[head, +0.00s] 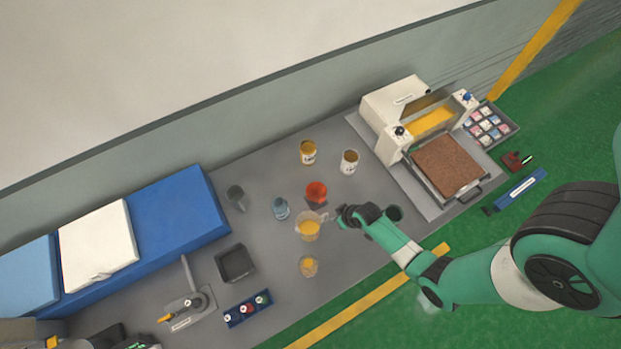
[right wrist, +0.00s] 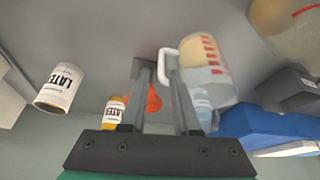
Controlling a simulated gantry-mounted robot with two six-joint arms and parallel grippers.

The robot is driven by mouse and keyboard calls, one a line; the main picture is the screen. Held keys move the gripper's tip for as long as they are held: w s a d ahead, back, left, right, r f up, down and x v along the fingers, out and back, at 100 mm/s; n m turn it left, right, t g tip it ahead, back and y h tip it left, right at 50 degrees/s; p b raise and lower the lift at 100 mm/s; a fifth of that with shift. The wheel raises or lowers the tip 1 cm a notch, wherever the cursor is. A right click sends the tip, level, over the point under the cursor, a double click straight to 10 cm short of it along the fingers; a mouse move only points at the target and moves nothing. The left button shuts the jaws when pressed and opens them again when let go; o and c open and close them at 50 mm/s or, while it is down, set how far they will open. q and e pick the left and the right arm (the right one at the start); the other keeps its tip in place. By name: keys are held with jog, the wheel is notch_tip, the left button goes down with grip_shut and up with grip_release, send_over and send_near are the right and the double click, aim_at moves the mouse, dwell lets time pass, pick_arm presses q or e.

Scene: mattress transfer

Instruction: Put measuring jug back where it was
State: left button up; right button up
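The measuring jug (head: 307,229) is clear, holds yellow-orange contents and stands on the grey table. Its handle faces my right gripper (head: 342,218) in the head view. In the right wrist view the jug (right wrist: 205,70) is just right of the fingers, and its white handle (right wrist: 161,65) is level with the fingertips of my right gripper (right wrist: 159,65). The fingers are apart, with the handle's bar seen between them; I cannot tell whether they touch it. Dark parts of my left arm show at the bottom left edge, where its fingers cannot be made out.
Near the jug stand a red container (head: 316,191), a blue beaker (head: 281,208), a yellow-filled beaker (head: 308,266) and two labelled cans (head: 308,151), (head: 349,161). A black tray (head: 235,263) lies left. A machine (head: 393,101) stands right. Bare table shows around (head: 255,165) the upper middle.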

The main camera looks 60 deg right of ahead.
jog(key=b+x, duration=0.1)
jog(key=x, duration=0.2)
jog(key=b+x, duration=0.1)
jog(key=x, duration=0.3)
jog(key=shift+w, duration=0.45)
jog(key=shift+r, duration=0.1)
grip_shut()
dwell(0.9)
